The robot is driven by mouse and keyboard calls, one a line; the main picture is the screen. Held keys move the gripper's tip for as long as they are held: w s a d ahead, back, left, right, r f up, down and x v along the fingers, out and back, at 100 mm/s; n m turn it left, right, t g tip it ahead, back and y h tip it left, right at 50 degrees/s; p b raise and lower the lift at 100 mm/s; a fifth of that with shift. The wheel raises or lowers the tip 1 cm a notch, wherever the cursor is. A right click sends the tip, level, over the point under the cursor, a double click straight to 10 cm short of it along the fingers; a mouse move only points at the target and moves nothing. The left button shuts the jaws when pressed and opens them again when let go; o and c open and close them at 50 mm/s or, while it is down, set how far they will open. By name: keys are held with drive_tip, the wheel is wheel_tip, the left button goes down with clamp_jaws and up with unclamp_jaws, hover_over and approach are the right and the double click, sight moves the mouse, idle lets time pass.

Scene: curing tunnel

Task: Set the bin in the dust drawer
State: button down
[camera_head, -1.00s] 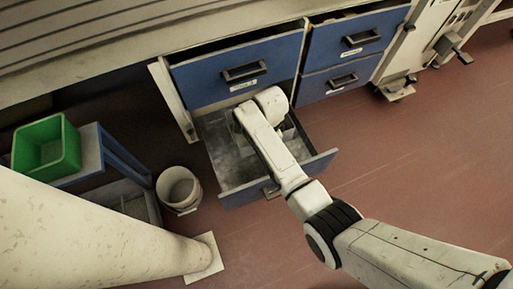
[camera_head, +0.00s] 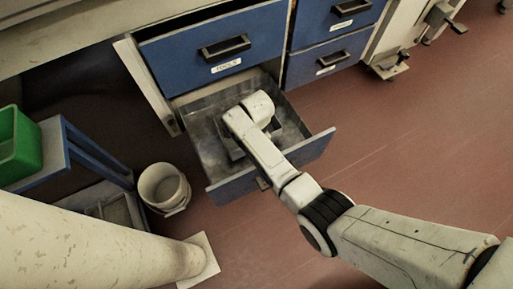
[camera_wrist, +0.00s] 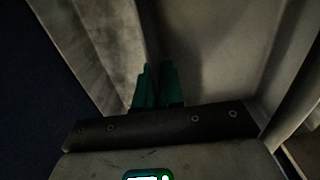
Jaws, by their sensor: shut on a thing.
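The lower left blue-fronted drawer (camera_head: 210,168) is pulled open, with a dusty grey metal inside. Its label cannot be read. My arm reaches over its front into it. A grey bin (camera_head: 236,153) shows partly beneath my wrist, inside the drawer; most of it is hidden by my arm. In the wrist view my gripper (camera_wrist: 158,86) has its teal fingers together at a pale grey wall, shut on what looks like the bin. Whether the bin touches the drawer floor cannot be told.
A green bin (camera_head: 20,145) stands on a blue cart at left. A white bucket (camera_head: 163,187) is on the floor. The red floor at right is clear.

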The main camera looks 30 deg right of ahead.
drive_tip(key=shift+f+b, duration=0.7)
drive_tip(key=shift+f, duration=0.75)
drive_tip(key=shift+f, duration=0.15)
drive_tip(key=c, duration=1.3)
unclamp_jaws()
drive_tip(key=shift+o, duration=0.2)
wheel_tip(320, 180, up, 12)
drive_tip(key=p, duration=0.6)
drive_tip(key=shift+p, duration=0.35)
